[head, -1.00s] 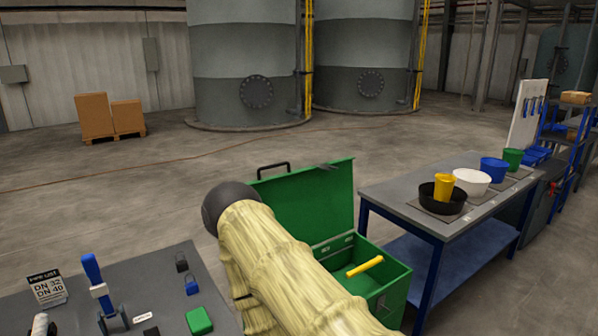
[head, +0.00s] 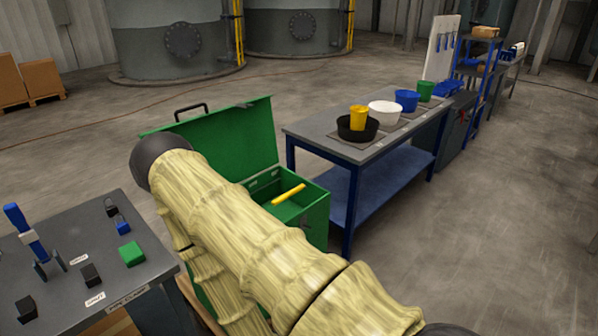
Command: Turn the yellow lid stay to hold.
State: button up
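A green box (head: 318,212) stands between two tables with its green lid (head: 235,140) raised. The yellow lid stay (head: 289,194) shows as a short yellow bar at the box's open top, slanting up to the right. My arm, in a pale yellow sleeve, crosses in front of the box and hides its left and front parts. The dark rounded end of the arm is at the left of the lid. My gripper's fingers cannot be seen.
At left, a grey table (head: 55,262) bears a blue-handled clamp (head: 25,232), a green block (head: 132,253) and small dark blocks. At right, a workbench (head: 318,128) holds a black pan, yellow cup (head: 358,118) and bowls. Floor is clear at lower right.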

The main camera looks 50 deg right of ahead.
aim_at(275, 202)
jog(key=z, duration=0.65)
jog(key=i, duration=0.4)
jog(key=z, duration=0.85)
jog(key=i, duration=1.35)
jog(key=u, duration=1.5)
jog(key=k, duration=0.95)
jog(key=z, duration=0.8)
jog(key=i, duration=0.55)
